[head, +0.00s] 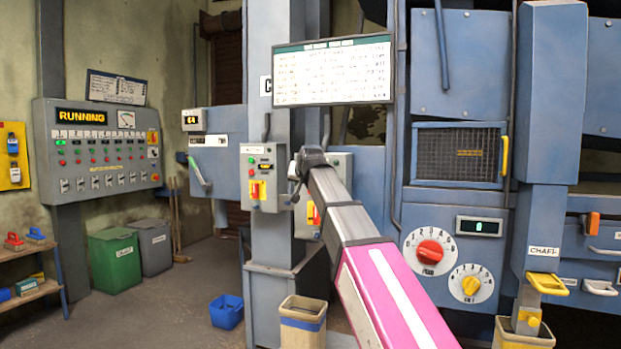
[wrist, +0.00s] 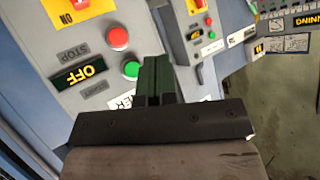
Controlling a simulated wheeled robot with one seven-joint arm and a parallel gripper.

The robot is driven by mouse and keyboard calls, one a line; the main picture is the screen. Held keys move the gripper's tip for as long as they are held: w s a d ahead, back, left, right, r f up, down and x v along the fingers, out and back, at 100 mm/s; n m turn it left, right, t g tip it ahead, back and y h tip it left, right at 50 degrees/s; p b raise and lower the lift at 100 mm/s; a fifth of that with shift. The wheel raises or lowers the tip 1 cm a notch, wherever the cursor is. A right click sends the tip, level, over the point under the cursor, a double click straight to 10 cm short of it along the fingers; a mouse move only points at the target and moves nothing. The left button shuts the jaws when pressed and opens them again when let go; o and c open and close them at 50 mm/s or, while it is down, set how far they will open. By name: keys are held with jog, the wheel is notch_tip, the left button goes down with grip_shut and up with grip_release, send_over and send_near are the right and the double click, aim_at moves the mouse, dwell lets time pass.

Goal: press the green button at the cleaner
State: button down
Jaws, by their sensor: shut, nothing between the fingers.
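The green button (wrist: 131,70) is on a grey control box that looks upside down in the wrist view. A red button (wrist: 118,38) is beside it, with a dark display reading OFF (wrist: 79,74) nearby. A white label (wrist: 122,101) ending in "NER" is partly hidden by my gripper. My gripper (wrist: 158,62) is shut and empty. Its fingertips appear just right of the green button in the wrist view; I cannot tell whether they touch the box. In the head view, my gripper (head: 301,172) is in front of this box (head: 342,165), hiding its buttons.
A second control box (head: 263,178) with a red and yellow switch is just left. A wall panel reading RUNNING (head: 97,150) stands at the far left. A blue bucket (head: 227,312) and a beige bin (head: 303,322) are on the floor. Open floor lies at left.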

jog(key=shift+w, duration=0.1)
jog(key=w+d, duration=0.3)
jog(key=w, duration=0.5)
dwell(0.5)
jog(key=shift+w, duration=0.15)
dwell(1.8)
jog(key=shift+w+d, duration=0.2)
jog(key=shift+w, duration=0.1)
jog(key=shift+w+d, duration=0.15)
jog(key=shift+w, duration=0.3)
dwell(0.8)
jog(key=shift+s, duration=0.2)
jog(key=shift+s+a, duration=0.3)
jog(key=shift+s, duration=0.35)
jog(key=shift+s+a, duration=0.3)
jog(key=shift+s, duration=0.5)
jog(key=shift+s+a, duration=0.25)
jog(key=shift+s, duration=0.55)
jog(key=shift+s+a, duration=0.3)
jog(key=shift+s, duration=0.5)
